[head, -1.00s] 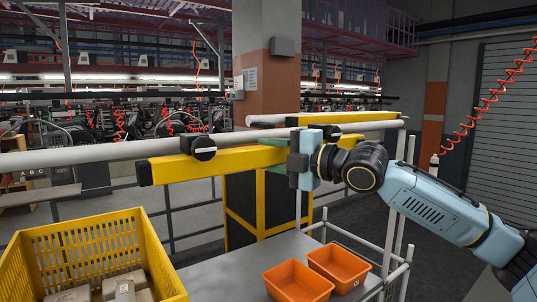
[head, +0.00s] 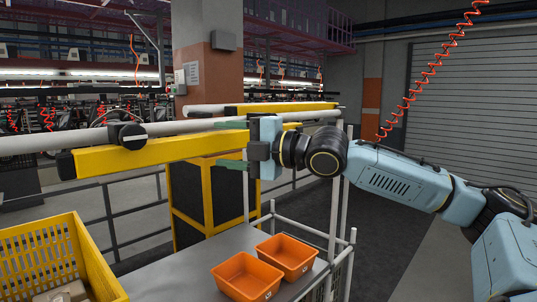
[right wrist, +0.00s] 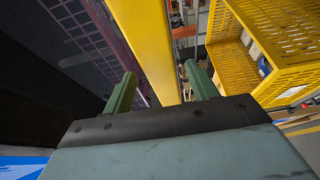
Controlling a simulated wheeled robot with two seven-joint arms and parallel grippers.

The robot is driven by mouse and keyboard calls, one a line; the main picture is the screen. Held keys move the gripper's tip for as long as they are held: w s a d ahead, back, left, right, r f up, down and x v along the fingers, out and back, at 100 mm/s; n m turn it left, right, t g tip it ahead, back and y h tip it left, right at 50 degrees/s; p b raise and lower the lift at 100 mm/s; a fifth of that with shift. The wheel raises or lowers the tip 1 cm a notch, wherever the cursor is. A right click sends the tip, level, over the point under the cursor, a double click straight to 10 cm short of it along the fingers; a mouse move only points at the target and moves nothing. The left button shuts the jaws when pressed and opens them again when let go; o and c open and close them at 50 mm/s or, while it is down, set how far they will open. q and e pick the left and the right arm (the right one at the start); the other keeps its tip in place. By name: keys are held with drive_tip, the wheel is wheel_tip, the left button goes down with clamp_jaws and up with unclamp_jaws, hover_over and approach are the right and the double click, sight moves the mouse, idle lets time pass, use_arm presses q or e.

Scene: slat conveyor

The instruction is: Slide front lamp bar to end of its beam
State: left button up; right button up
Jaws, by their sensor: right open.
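The front yellow bar (head: 160,152) runs level across the head view, with a dark cap at its left end. A grey tube (head: 75,140) runs close along it, and a black round knob (head: 127,135) sits where they meet. I cannot tell which of the two is the lamp bar. My right gripper (head: 218,145) is open, with one green finger above the yellow bar and one below. In the right wrist view the bar (right wrist: 145,40) passes between the fingers (right wrist: 162,88); contact is not clear. The gripper hides the bar's right part. My left gripper is out of view.
A second yellow bar (head: 285,106) lies farther back. A yellow crate (head: 50,252) stands at lower left. Two orange bins (head: 247,277) (head: 287,256) sit on a grey table (head: 195,262) below the arm. A red coiled hose (head: 430,75) hangs at the right.

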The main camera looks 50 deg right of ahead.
drive_tip(key=shift+s+d+f, duration=0.15)
drive_tip(key=shift+s+d, duration=0.05)
drive_tip(key=shift+s, duration=0.25)
drive_tip(key=p+v, duration=0.4)
drive_tip(key=v, duration=0.4)
drive_tip(key=shift+a, duration=0.1)
idle(0.3)
